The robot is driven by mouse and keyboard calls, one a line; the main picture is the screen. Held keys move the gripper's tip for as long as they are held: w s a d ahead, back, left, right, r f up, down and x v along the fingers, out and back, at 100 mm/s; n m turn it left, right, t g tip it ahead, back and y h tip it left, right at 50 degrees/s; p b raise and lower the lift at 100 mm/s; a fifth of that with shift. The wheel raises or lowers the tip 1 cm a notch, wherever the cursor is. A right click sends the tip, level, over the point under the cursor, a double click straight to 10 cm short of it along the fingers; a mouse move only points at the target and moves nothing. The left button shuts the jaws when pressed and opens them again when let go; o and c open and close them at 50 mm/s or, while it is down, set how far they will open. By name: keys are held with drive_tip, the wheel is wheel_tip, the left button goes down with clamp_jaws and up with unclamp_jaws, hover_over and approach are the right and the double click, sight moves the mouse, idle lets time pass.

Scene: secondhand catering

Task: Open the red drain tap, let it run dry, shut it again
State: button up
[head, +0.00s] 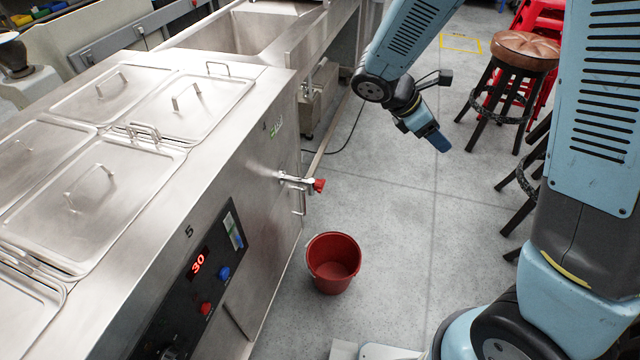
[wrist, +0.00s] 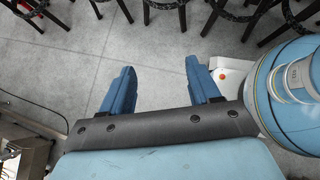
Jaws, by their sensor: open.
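The red drain tap (head: 318,185) sticks out from the front of the steel bain-marie (head: 262,190), at the end of a short metal pipe. A red bucket (head: 333,263) stands on the floor below the tap, and no liquid shows in it. No stream shows at the tap. My gripper (head: 440,146) hangs in the air to the right of and beyond the tap, well apart from it. In the wrist view my gripper (wrist: 160,80) has its two blue fingers spread wide with only floor between them. The tap and bucket do not show clearly there.
A control panel (head: 205,275) reading 30 is on the bain-marie's front. Lidded pans (head: 110,190) cover its top. A steel sink (head: 240,30) stands behind. Stools (head: 525,50) line the right side. A cable (head: 350,135) lies on the floor. The floor between is clear.

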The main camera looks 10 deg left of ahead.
drive_tip(key=w+a+f+n+t+h, duration=0.2)
drive_tip(key=a+f+n+t, duration=0.1)
drive_tip(key=a+f+n, duration=0.4)
drive_tip(key=n+t+y, duration=1)
drive_tip(key=n+t, duration=0.2)
drive_tip(key=n, duration=1.3)
approach(325, 180)
drive_tip(key=shift+h, duration=0.3)
drive_tip(key=w, duration=0.6)
drive_tip(key=w+f, duration=0.1)
drive_tip(key=w, duration=0.2)
drive_tip(key=shift+d, duration=0.25)
